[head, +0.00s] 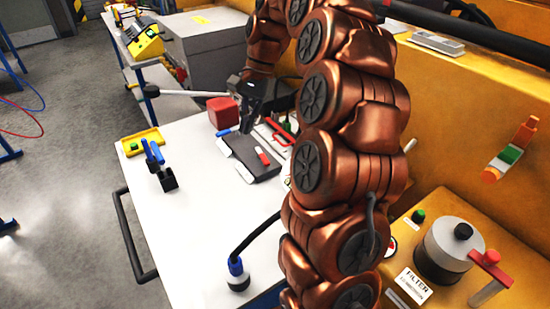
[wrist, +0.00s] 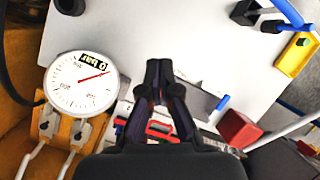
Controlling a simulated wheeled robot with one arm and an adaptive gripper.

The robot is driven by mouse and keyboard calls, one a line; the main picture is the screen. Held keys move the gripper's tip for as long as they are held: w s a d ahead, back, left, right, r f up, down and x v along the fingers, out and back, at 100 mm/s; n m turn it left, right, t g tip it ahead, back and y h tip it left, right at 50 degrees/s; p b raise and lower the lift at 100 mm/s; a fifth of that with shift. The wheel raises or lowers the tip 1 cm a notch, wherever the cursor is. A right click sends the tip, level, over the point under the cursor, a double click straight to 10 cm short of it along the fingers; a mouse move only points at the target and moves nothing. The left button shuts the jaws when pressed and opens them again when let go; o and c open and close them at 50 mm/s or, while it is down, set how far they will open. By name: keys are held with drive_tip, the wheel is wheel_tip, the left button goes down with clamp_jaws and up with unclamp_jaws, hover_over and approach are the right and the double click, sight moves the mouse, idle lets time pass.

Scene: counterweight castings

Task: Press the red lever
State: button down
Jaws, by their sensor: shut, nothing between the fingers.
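Several red parts are in view, and I cannot tell for certain which is the red lever. A small red piece (head: 263,157) sits on a dark grey plate (head: 262,172) on the white table. A red handle (head: 281,131) lies just behind it and also shows in the wrist view (wrist: 160,130), partly hidden by my fingers. A red T-shaped handle (head: 489,263) stands on the yellow casing at the right. My gripper (head: 246,128) is shut and empty, pointing down above the plate's far side; its fingertips show in the wrist view (wrist: 159,66).
A red block (head: 223,112) stands close behind the gripper. A blue-handled clamp (head: 158,165), a yellow tray (head: 142,141) and a blue-collared cable plug (head: 237,272) are on the white table (head: 190,235). A dial gauge (wrist: 82,84) is beside the fingers. The table's front is mostly clear.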

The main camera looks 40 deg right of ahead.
sight(262, 156)
drive_tip(key=d+f+m+b, duration=0.1)
drive_tip(key=d+f+m, duration=0.1)
drive_tip(key=d, duration=0.4)
drive_tip(key=w+d+f+m+t+b, duration=0.1)
drive_tip(key=d+f+m, duration=0.2)
drive_tip(key=d, duration=0.3)
drive_tip(key=w+d+f+m+b, duration=0.1)
drive_tip(key=d+f+m+b, duration=0.1)
drive_tip(key=d, duration=0.5)
wheel_tip(262, 156, down, 2)
drive_tip(key=shift+w+m, duration=0.25)
drive_tip(key=shift+m, duration=0.35)
drive_tip(key=b+x, duration=0.1)
drive_tip(key=x, duration=0.9)
drive_tip(key=shift+w+a, duration=0.15)
drive_tip(key=shift+a, duration=0.05)
drive_tip(key=shift+w+a+r, duration=0.15)
drive_tip(key=shift+w+a, duration=0.05)
drive_tip(key=shift+a, duration=0.75)
drive_tip(key=shift+w+a+p, duration=0.3)
drive_tip(key=shift+a+p, duration=0.05)
drive_tip(key=shift+a, duration=0.6)
